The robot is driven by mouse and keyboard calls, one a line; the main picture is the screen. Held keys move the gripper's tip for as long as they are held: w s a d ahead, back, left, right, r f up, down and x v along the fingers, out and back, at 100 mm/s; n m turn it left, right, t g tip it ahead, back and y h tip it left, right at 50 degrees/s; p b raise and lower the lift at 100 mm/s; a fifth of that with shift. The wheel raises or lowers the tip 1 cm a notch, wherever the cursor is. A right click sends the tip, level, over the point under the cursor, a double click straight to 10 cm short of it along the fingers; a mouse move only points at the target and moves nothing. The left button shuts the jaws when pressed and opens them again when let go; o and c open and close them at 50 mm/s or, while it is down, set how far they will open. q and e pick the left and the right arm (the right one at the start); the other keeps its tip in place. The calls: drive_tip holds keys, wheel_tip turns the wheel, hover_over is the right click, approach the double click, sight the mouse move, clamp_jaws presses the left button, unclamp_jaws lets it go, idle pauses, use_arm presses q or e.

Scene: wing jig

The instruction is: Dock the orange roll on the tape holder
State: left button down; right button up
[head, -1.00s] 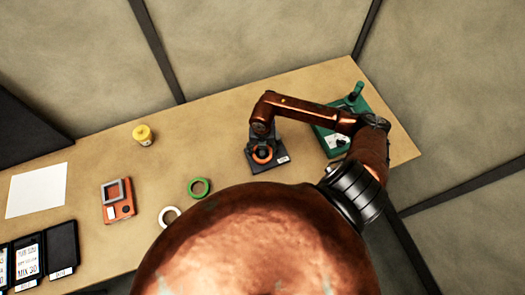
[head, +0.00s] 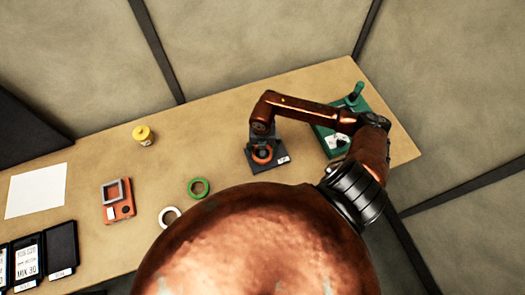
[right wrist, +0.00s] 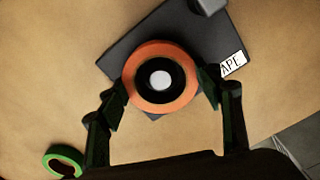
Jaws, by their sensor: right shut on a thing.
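The orange roll (right wrist: 183,96) is in the right wrist view, between the two fingers of my right gripper (right wrist: 163,92), which is shut on it. A pale round spot shows in the middle of its dark centre. The roll also shows in the head view (head: 262,155). It is over the dark tape holder base (right wrist: 135,42), whose white label (right wrist: 233,64) lies to the right. The base also shows in the head view (head: 283,152). I cannot tell whether the roll rests on the base or is just above it. My left gripper is not in view.
A green roll (head: 199,187) and a white roll (head: 169,215) lie left of the holder. An orange device (head: 122,211), a yellow pot (head: 143,135) and a white sheet (head: 37,191) are further left. A green tray (head: 328,150) is at the right, under my right arm.

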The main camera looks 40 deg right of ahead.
drive_tip(key=shift+f+b, duration=0.35)
drive_tip(key=shift+f, duration=0.2)
drive_tip(key=o, duration=0.9)
drive_tip(key=shift+r+p, duration=3.75)
drive_tip(key=shift+r, duration=1.8)
